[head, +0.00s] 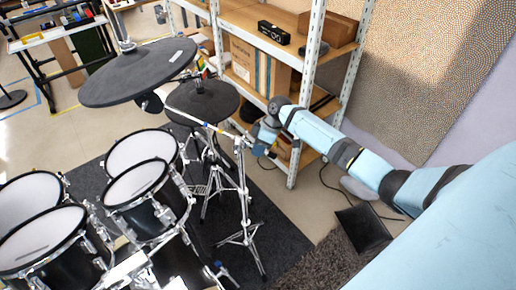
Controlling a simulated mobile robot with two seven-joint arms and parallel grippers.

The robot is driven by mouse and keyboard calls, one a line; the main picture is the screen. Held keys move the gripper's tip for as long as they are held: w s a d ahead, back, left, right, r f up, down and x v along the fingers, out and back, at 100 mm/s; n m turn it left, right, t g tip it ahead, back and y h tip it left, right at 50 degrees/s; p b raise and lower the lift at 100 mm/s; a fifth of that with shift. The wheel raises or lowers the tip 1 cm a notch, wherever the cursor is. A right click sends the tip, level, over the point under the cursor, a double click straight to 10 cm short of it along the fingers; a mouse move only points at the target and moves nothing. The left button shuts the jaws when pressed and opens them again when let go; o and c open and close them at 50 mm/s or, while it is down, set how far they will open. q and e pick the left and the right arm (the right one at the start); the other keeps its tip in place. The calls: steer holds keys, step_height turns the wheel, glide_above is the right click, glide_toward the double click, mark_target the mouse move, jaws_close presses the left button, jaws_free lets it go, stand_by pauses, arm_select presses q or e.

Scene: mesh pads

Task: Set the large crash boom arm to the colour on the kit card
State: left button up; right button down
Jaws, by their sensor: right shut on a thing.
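The large black cymbal pad (140,72) hangs tilted at the upper left; I take it for the large crash. A smaller black pad (202,101) sits below and right of it. A thin chrome boom arm (208,124) runs under the smaller pad to the top of a chrome tripod stand (243,190). My right gripper (250,143) is at this stand's top, shut on what looks like the boom arm's end or clamp; the fingers are small and partly hidden, so the exact part is unclear. I cannot make out a kit card. My left gripper is out of view.
Several white-topped drum pads (140,150) stand at the lower left on a dark mat (275,232). A metal shelf (312,70) with boxes stands behind my right arm. A black flat object (363,229) and a cable lie on the floor at right.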

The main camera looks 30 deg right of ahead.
mark_target(272, 155)
steer(key=shift+d, duration=0.1)
steer(key=shift+s+d+f+p, duration=0.1)
steer(key=shift+s+d+p, duration=0.1)
steer(key=shift+s+p, duration=0.1)
steer(key=s+d+f, duration=0.1)
steer(key=s+d+f+p, duration=0.1)
steer(key=s+d, duration=0.1)
steer(key=c, duration=1.2)
jaws_free()
steer(key=shift+a, duration=0.15)
steer(key=shift+r, duration=0.1)
steer(key=b+v, duration=0.1)
steer(key=v, duration=1.2)
steer(key=shift+w+d+r, duration=0.1)
steer(key=shift+d+r, duration=0.15)
steer(key=shift+r, duration=0.05)
